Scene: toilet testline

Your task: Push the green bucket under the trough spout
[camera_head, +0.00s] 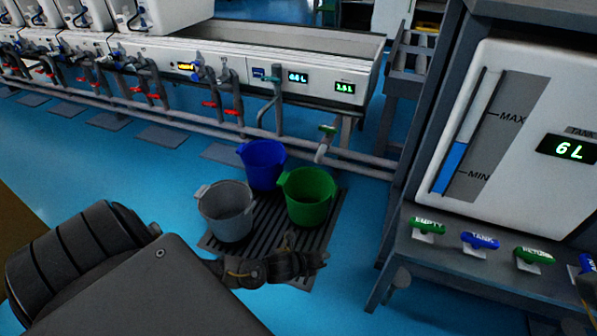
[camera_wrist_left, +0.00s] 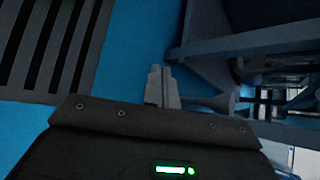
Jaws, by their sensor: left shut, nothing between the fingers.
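The green bucket (camera_head: 309,197) stands upright on a dark slatted floor grate, on its right part, in the head view. The trough (camera_head: 290,52) runs along the back, and a spout with a green handle (camera_head: 326,130) hangs at its right end, behind and slightly right of the bucket. My left gripper (camera_head: 318,262) is shut and empty, in front of the green bucket and apart from it. In the left wrist view its closed fingers (camera_wrist_left: 162,88) point over blue floor, with no bucket in sight. My right gripper is not in view.
A blue bucket (camera_head: 262,165) and a grey bucket (camera_head: 226,212) stand on the same grate (camera_head: 266,225), left of the green one. Grey pipes run low behind them. A tank stand (camera_head: 440,258) with coloured valves bounds the right side.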

